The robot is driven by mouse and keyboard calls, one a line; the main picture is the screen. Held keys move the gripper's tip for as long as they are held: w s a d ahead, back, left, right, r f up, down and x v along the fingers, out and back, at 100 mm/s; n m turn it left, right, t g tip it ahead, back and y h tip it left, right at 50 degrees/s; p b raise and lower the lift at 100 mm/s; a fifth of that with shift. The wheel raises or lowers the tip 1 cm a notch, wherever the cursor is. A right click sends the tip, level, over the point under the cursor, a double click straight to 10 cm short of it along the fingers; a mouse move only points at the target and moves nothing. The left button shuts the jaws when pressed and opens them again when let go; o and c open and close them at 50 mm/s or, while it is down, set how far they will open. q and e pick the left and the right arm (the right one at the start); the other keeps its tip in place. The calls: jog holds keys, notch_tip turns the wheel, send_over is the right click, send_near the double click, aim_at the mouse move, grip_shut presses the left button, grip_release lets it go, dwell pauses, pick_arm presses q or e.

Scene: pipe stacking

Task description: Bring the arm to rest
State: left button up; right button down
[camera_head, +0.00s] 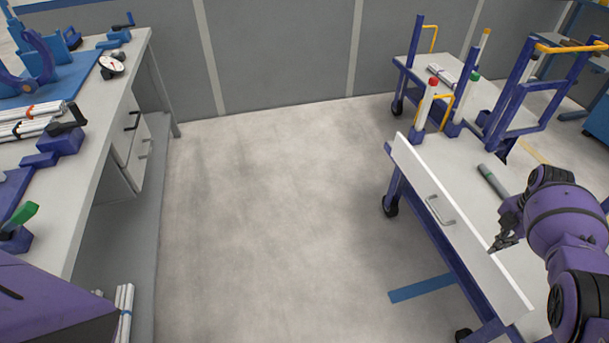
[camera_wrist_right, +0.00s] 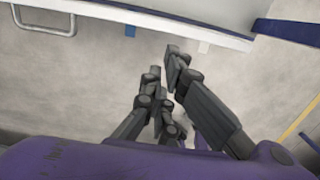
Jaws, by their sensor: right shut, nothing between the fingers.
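My right gripper (camera_head: 498,247) hangs over the near part of the white-topped cart (camera_head: 455,165) on the right of the head view. It is shut and empty; its dark fingers also show in the right wrist view (camera_wrist_right: 163,68), pointing toward the cart's edge. White pipes with a red cap (camera_head: 425,105) and a green cap (camera_head: 462,98) stand upright by the cart's posts. My left gripper does not show.
A workbench (camera_head: 105,120) with blue fixtures and bundled white pipes (camera_head: 30,125) runs along the left. The cart has a drawer with a metal handle (camera_head: 440,210). A blue upright frame (camera_head: 520,95) rises at the cart's far side. The floor (camera_head: 270,210) between is clear.

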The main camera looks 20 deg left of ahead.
jog(key=w+a+r+m+t, duration=0.1)
jog(key=w+r+m+t, duration=0.4)
jog(key=w+r+m, duration=0.4)
jog(key=s+a+f+m+t+p, duration=0.2)
jog(key=s+a+m, duration=0.15)
jog(key=s, duration=0.35)
jog(key=s+a+f+m+t+y+p, duration=0.1)
jog(key=s+a+f+m+t+p, duration=0.2)
jog(key=s, duration=0.4)
jog(key=s+a+f+m+t+p, duration=0.1)
jog(key=s+a+f+m, duration=0.2)
jog(key=s, duration=0.4)
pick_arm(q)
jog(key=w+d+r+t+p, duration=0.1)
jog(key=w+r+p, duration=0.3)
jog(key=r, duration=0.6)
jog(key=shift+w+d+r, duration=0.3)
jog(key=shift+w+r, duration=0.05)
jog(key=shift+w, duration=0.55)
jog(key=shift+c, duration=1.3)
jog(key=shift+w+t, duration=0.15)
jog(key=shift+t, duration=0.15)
pick_arm(e)
jog(key=s+m+g, duration=0.2)
jog(key=s+m, duration=0.4)
jog(key=s, duration=3.2)
jog(key=shift+s+a+f+g, duration=0.3)
jog(key=shift+a+f+g, duration=0.05)
jog(key=shift+a+g, duration=0.1)
